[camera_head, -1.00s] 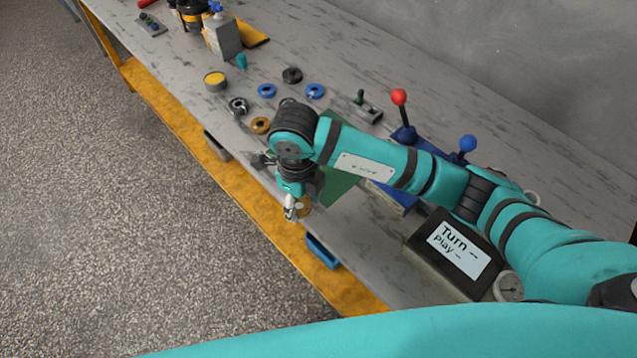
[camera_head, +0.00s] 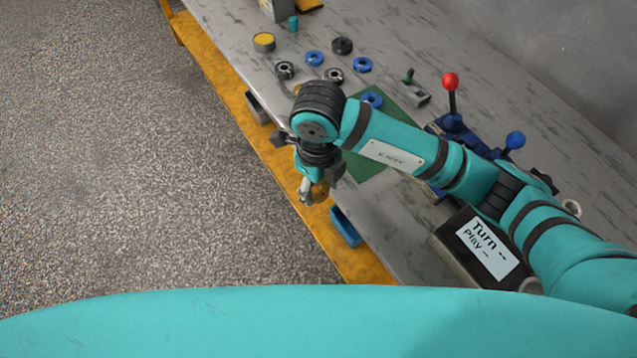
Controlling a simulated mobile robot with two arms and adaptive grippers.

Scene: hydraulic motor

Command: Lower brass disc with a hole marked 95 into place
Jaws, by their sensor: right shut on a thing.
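My right gripper (camera_head: 311,190) is pointing down, shut on a brass disc (camera_head: 321,193). In the picture the disc appears past the table's front edge, against the orange lower frame and the floor. The disc is small and partly covered by the finger; its hole and its marking cannot be made out. My left gripper is not in view.
Blue rings (camera_head: 315,58), a black ring (camera_head: 342,45), metal bearings (camera_head: 285,70) and a yellow-topped cylinder (camera_head: 264,41) lie further left. A red-knobbed lever (camera_head: 451,82), a blue-knobbed lever (camera_head: 515,140) and a "Turn, Play" sign (camera_head: 487,248) stand right. A blue bin (camera_head: 346,228) sits low in front.

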